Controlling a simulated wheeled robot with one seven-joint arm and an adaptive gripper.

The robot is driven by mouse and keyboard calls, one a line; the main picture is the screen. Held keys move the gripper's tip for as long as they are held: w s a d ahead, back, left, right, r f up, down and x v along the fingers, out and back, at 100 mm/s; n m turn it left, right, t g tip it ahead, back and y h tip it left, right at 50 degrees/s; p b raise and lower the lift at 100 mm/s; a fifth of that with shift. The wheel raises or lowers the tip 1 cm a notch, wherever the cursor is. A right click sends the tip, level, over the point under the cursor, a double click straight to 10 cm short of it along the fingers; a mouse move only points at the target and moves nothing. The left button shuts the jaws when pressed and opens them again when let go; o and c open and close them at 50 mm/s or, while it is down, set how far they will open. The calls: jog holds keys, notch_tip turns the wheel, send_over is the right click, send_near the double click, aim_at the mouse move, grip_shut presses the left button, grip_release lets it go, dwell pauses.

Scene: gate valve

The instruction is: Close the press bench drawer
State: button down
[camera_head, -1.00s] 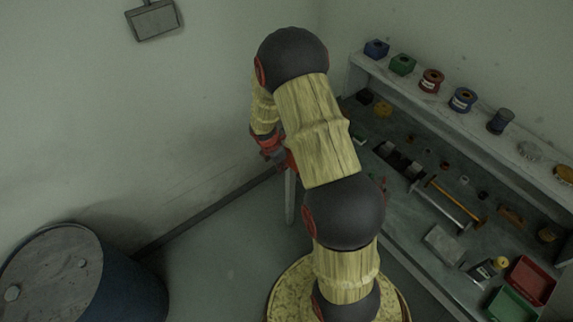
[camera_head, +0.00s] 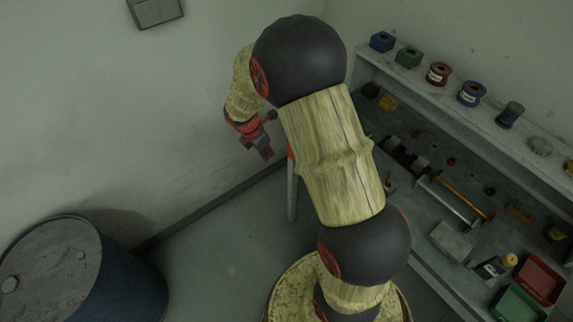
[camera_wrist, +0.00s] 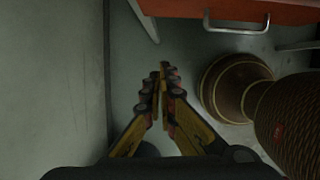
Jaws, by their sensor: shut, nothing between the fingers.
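The drawer's orange-red front (camera_wrist: 225,11) shows at the top of the wrist view, with a metal bar handle (camera_wrist: 237,30) on it. Most of the drawer is outside that view, so how far it is pulled out cannot be told. My gripper (camera_wrist: 163,72) is shut and empty, pointing toward the drawer side, below and left of the handle and apart from it. In the head view my gripper (camera_head: 265,152) hangs left of my forearm near the wall. The forearm hides much of the bench's near end there.
The workbench (camera_head: 450,241) along the right holds tools, and its shelf (camera_head: 430,97) carries several spools and boxes. A blue drum (camera_head: 115,284) stands at lower left. Walls close the left and back. Floor (camera_head: 225,245) between drum and bench is clear.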

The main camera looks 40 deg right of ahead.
jog(key=s+d+f+h+b, duration=0.1)
jog(key=d+f+b, duration=0.4)
jog(key=d+f, duration=0.3)
jog(key=shift+s+d+f+m+g, duration=0.3)
jog(key=shift+d+f+m, duration=0.05)
jog(key=shift+f+m, duration=0.1)
dwell(0.3)
